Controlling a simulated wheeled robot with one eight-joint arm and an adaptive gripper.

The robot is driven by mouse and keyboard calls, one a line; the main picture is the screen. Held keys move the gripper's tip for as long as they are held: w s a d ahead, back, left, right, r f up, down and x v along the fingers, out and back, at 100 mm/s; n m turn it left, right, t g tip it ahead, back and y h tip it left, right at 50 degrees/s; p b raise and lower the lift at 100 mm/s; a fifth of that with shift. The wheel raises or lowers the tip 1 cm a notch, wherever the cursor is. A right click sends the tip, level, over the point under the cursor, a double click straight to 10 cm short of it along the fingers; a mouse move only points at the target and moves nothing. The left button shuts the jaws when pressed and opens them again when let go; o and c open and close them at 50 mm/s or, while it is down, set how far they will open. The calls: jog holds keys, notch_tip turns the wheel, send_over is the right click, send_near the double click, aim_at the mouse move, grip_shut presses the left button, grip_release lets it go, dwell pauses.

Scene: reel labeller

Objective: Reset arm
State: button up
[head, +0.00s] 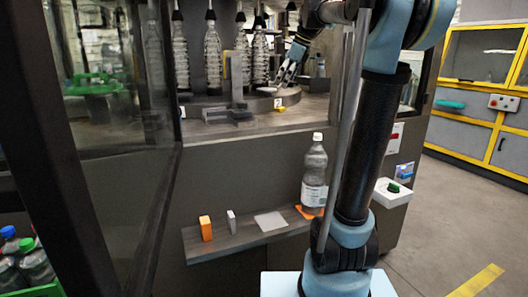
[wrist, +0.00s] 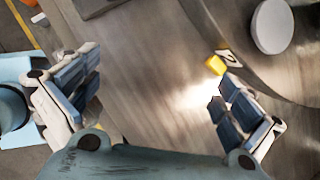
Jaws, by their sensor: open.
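My gripper (head: 287,73) is inside the machine's opening in the head view, above the machine's deck and close to the hanging bottles. In the wrist view my gripper (wrist: 153,95) has its two padded fingers spread wide, with nothing between them. Below it lies the bare grey deck (wrist: 150,60). A small yellow marker with the number 2 (wrist: 217,64) sits near the right finger, apart from it as far as I can tell. The same marker (head: 279,105) shows in the head view.
Several clear bottles (head: 213,57) hang in the machine. A shelf (head: 245,235) outside holds an orange block (head: 206,228), a small grey block (head: 231,221), a white plate (head: 271,221) and a labelled bottle (head: 314,178). A door frame (head: 65,130) stands at left. Floor at right is open.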

jog(key=s+d+f+n+h, duration=0.1)
jog(key=s+d+f+n, duration=0.2)
jog(key=s+f+n, duration=0.4)
jog(key=s+d+f+n+h, duration=0.2)
jog(key=s+d+f+n, duration=0.2)
jog(key=s+f, duration=1.1)
jog(key=s+d+f+n+g+h, duration=0.1)
jog(key=s+d+f+n, duration=0.2)
jog(key=s+f+n, duration=0.7)
notch_tip(320, 180, down, 7)
jog(key=shift+s+d+r, duration=0.1)
jog(key=shift+s+d, duration=0.3)
jog(key=shift+s, duration=0.7)
jog(key=shift+w, duration=0.1)
jog(key=shift+w+f, duration=0.25)
jog(key=shift+w, duration=0.1)
